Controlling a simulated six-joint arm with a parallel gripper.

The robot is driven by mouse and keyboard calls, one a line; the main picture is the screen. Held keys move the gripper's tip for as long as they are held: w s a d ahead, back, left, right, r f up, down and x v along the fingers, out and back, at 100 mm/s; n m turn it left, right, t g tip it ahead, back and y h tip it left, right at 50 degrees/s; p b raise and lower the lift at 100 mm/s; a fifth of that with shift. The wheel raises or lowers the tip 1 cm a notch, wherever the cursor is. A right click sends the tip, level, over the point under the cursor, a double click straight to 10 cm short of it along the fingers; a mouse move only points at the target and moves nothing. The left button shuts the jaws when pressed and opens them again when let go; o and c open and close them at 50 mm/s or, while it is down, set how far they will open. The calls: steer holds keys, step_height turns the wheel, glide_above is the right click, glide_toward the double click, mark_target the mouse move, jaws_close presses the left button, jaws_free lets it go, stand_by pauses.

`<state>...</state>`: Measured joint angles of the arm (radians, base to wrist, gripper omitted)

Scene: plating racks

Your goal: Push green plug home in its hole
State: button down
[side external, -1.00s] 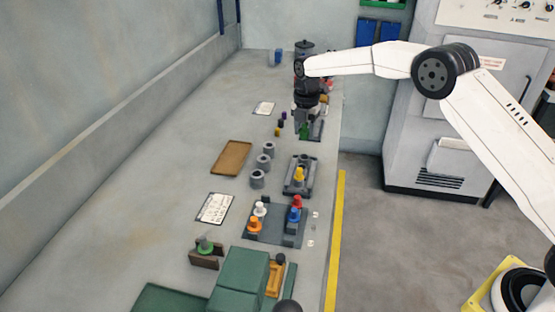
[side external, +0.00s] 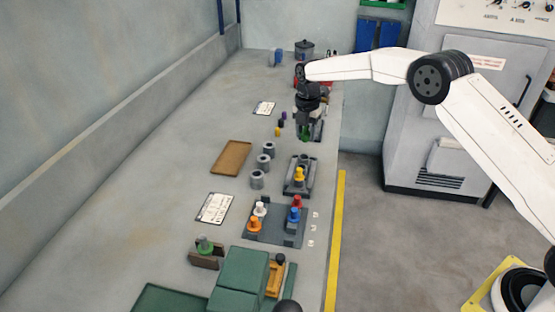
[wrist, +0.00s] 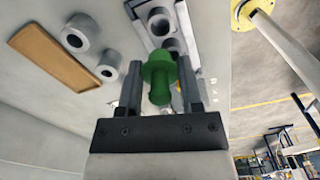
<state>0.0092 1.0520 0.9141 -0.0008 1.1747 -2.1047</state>
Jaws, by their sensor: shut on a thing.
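My gripper (wrist: 158,88) is shut on the green plug (wrist: 158,78), which has a wide collar and a narrower stem. In the side external view the plug (side external: 304,133) shows as a small green piece below my gripper (side external: 305,124). In the wrist view a grey rack (wrist: 143,10) with round holes lies beyond the plug. One hole (wrist: 160,22) shows dark and empty; another (wrist: 172,46) is close to the plug's collar. I cannot tell whether the plug touches a hole.
Several grey rings (side external: 263,162) and a brown tray (side external: 231,157) lie left of the racks. A nearer rack holds a yellow plug (side external: 299,175). A dark plate (side external: 275,238) carries white, orange, blue and red plugs.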

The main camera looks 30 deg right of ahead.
mark_target(305, 141)
steer(key=shift+f, duration=2.3)
steer(key=shift+f, duration=1.1)
steer(key=shift+c, duration=0.8)
jaws_free()
steer(key=shift+r, duration=0.15)
steer(key=shift+r, duration=3.75)
